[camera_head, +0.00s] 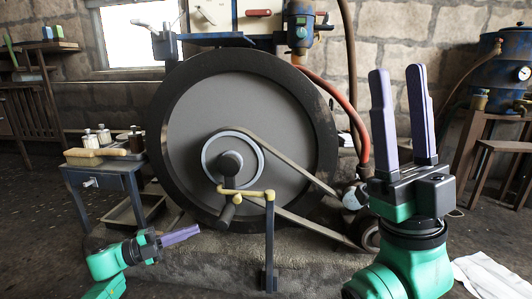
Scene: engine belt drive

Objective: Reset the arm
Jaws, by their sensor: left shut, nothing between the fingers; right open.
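My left gripper (180,236) is at the lower left, in front of the stone base. Its purple fingers are together, point to the right and hold nothing. My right gripper (402,110) stands upright at the right, with its two purple fingers apart and nothing between them. My green arm links show below each gripper. Both grippers appear apart from the engine's large dark flywheel (290,125), which stands in the middle.
A belt (292,163) runs from the flywheel's hub to a small pulley (370,236) at lower right. A small table (95,168) with bottles is left. A blue tank (500,75) stands right. White cloth (490,275) lies on the floor.

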